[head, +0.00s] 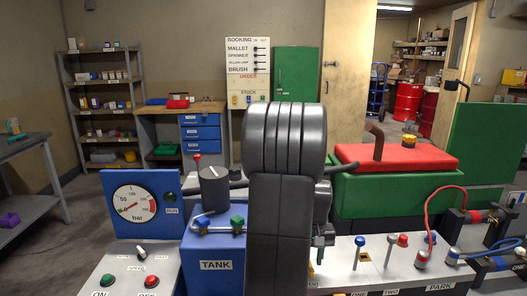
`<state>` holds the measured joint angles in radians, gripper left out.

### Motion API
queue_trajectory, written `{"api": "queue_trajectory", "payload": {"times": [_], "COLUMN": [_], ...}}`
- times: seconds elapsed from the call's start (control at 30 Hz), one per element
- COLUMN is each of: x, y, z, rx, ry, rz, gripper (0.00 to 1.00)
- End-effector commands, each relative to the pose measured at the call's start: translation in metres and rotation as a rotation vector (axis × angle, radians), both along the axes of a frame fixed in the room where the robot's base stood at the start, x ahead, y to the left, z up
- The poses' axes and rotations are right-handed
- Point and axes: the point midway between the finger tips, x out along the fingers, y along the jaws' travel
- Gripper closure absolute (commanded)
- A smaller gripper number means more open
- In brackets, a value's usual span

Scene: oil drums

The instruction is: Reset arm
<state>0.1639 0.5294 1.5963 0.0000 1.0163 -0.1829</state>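My arm stands upright in the middle of the head view, a dark grey link with a thick ribbed joint at its top. It blocks the centre of the bench. My gripper's fingers do not show, so I cannot see whether they hold anything. A small dark mechanism (324,236) shows at the right side of the arm; what it belongs to is unclear.
Left of my arm are a blue gauge panel (166,228) and a blue TANK box (214,264). Right are a red-topped green box (392,194), levers (360,250) and a red cable (428,212). Shelves (101,110), a workbench (158,130) and red drums (408,101) stand behind.

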Motion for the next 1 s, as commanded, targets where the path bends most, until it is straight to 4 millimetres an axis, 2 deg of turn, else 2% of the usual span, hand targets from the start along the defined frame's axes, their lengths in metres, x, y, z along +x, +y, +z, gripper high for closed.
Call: {"api": "queue_trajectory", "payload": {"times": [0.2,0.67,0.87,1.0], "x": [0.0,0.0,0.001,0.001], "y": [0.0,0.0,0.0,0.0], "z": [-0.022,-0.019,-0.001,0.025], "rx": [0.0,0.0,-0.001,-0.001], "ry": [0.001,-0.001,-0.005,-0.007], "rz": [0.0,0.017,-0.001,-0.001], "gripper": [0.67,0.67,0.67,0.67]}}
